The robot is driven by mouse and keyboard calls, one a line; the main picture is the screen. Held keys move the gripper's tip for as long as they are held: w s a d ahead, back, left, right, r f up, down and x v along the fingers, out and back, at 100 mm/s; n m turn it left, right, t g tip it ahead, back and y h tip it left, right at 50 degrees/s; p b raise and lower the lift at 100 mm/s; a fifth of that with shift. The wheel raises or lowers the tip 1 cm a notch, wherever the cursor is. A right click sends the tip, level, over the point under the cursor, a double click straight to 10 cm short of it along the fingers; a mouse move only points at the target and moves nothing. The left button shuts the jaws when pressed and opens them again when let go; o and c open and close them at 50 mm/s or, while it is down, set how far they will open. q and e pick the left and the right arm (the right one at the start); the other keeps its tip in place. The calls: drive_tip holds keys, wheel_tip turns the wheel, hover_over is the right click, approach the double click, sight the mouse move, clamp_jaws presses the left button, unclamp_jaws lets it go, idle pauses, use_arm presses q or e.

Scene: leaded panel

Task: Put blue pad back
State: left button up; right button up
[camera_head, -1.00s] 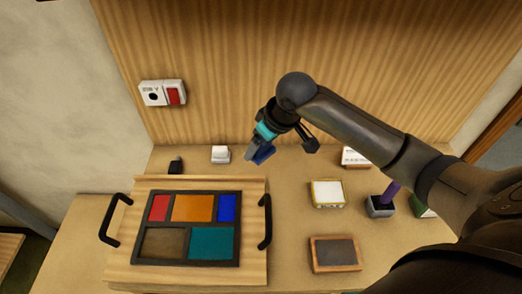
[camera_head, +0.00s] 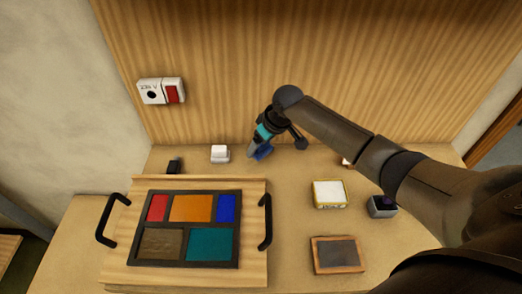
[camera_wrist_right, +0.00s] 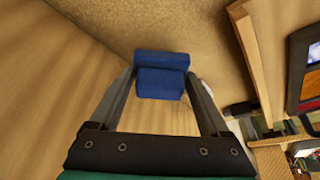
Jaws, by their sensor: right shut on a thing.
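The blue pad (camera_head: 264,153) is at the back of the table, close to the wooden back wall. My right gripper (camera_head: 257,149) is shut on it and points downward. In the right wrist view the blue pad (camera_wrist_right: 162,78) sits between the two fingers of the right gripper (camera_wrist_right: 161,84). Whether the pad touches the table I cannot tell. My left gripper is not in view.
A white block (camera_head: 220,153) stands just left of the pad, and a small black item (camera_head: 174,166) farther left. The handled wooden board (camera_head: 118,266) with the colored panel (camera_head: 186,263) is in front. A yellow-edged white pad (camera_head: 329,194), a framed slate (camera_head: 337,254) and a dark cup (camera_head: 382,208) are at right.

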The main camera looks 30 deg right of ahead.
sight(261, 150)
wheel_tip(261, 150, down, 2)
drive_tip(key=shift+f, duration=0.1)
drive_tip(key=shift+w+d+f, duration=0.1)
drive_tip(key=shift+w+f, duration=0.05)
drive_tip(key=shift+f, duration=0.2)
drive_tip(key=o, duration=1.2)
drive_tip(key=shift+f, duration=0.15)
drive_tip(key=shift+c, duration=0.2)
drive_tip(key=p+v, duration=0.2)
drive_tip(key=v, duration=1)
drive_tip(key=shift+r, duration=0.25)
